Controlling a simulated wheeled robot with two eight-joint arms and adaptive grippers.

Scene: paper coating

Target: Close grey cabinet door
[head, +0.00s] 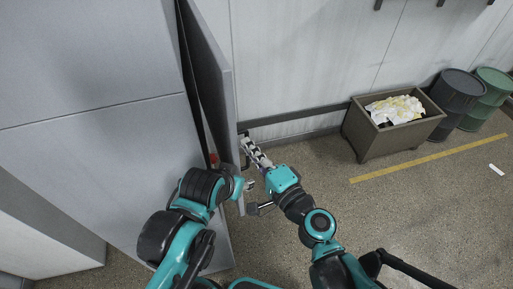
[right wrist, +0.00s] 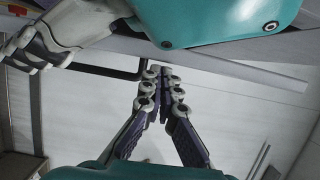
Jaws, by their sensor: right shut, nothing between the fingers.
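The grey cabinet (head: 90,60) fills the left of the head view. Its door (head: 208,75) stands ajar, with a dark gap between door and body. A dark bar handle (head: 243,130) is on the door's outer side; a dark bar also shows in the right wrist view (right wrist: 115,71). My right gripper (head: 246,142) is shut and empty beside the door's outer face, close to the handle; its fingertips meet in the right wrist view (right wrist: 160,78). I cannot tell whether it touches. My left gripper (head: 249,185) is near the door's lower part, partly hidden; its finger state is unclear.
A brown bin (head: 375,145) with crumpled white and yellow material (head: 394,109) stands by the wall at right. A dark drum (head: 454,98) and a green drum (head: 490,95) stand beyond it. The floor right of my arms is open, crossed by a yellow line (head: 430,158).

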